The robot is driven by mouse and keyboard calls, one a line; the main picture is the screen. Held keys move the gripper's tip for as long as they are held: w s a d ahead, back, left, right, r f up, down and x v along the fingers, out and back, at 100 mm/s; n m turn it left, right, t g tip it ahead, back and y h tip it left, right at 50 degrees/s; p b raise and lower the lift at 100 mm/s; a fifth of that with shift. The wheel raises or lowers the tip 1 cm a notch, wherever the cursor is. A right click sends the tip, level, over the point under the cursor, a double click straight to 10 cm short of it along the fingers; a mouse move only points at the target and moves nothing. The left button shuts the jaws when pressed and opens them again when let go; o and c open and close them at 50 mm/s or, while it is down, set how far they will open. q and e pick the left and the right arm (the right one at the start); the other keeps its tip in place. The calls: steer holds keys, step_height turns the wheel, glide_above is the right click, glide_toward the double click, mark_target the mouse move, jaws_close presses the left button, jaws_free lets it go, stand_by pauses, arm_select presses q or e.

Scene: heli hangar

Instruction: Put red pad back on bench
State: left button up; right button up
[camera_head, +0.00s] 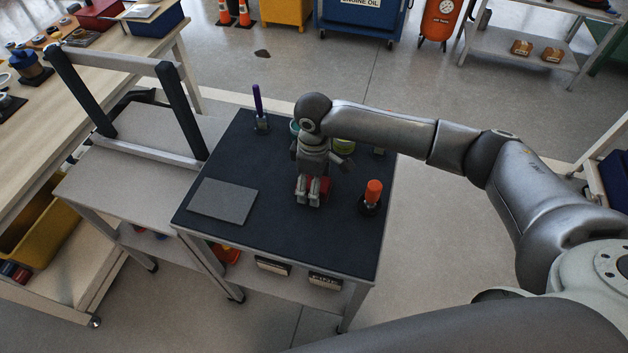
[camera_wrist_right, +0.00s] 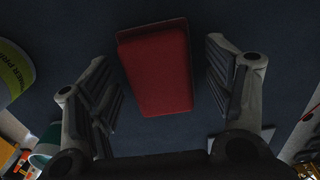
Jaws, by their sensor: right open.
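The red pad (camera_wrist_right: 158,68) lies flat on the dark top of the bench (camera_head: 225,165). In the wrist view it sits between the two fingers of my right gripper (camera_wrist_right: 163,85), with a gap on each side. In the head view my right gripper (camera_head: 308,194) points down over the pad (camera_head: 325,186) and hides most of it. The gripper is open and holds nothing. My left gripper is not in view.
On the bench top are a grey flat plate (camera_head: 223,201), an orange-capped item (camera_head: 373,193), a purple-handled tool (camera_head: 258,108) and a yellow-green can (camera_head: 344,146), partly hidden by my arm. A frame (camera_head: 183,110) stands on the lower table at left.

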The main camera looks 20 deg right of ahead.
step_height(320, 180, up, 12)
steer(key=shift+r, duration=0.15)
stand_by(0.5)
stand_by(0.4)
